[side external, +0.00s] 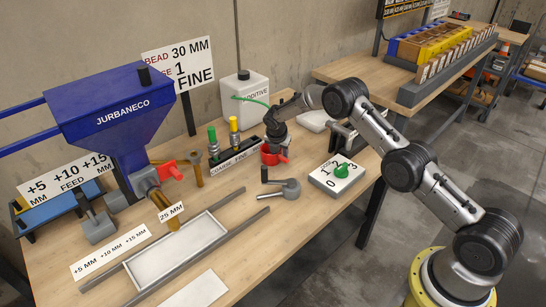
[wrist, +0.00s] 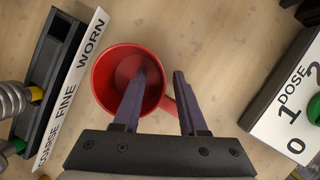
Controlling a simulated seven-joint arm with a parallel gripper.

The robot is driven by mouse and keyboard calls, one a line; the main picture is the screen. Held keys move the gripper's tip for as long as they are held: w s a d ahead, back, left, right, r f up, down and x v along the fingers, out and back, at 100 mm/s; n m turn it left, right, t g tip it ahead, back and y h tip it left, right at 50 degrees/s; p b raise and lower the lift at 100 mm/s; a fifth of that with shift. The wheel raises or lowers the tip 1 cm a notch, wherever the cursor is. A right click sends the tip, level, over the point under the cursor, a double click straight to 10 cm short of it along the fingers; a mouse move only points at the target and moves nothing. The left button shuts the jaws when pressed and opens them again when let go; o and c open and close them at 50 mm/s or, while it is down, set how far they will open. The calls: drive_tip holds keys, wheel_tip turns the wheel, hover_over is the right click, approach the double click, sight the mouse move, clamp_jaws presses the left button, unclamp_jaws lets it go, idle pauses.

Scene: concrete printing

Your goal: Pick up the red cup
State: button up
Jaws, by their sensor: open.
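The red cup (side external: 270,158) stands on the wooden table, right of the labelled nozzle rack. In the wrist view I look down into the open cup (wrist: 106,72); its handle points to the lower right. My gripper (wrist: 160,73) is open and empty over the cup's right side. The left finger overlaps the cup's mouth and the right finger is outside the rim, with the right wall and handle between them. In the side view my gripper (side external: 276,146) is just at the cup and hides part of it. I cannot tell whether the fingers touch it.
The nozzle rack (side external: 236,162) marked COARSE, FINE, WORN is close left of the cup. A DOSE dial block (side external: 337,178) with a green knob is to the right. A grey lever (side external: 285,189) lies in front. A white ADDITIVE jug (side external: 245,98) stands behind.

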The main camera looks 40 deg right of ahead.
drive_tip(key=shift+c, duration=0.2)
clamp_jaws()
drive_tip(key=shift+r, duration=0.1)
idle(0.4)
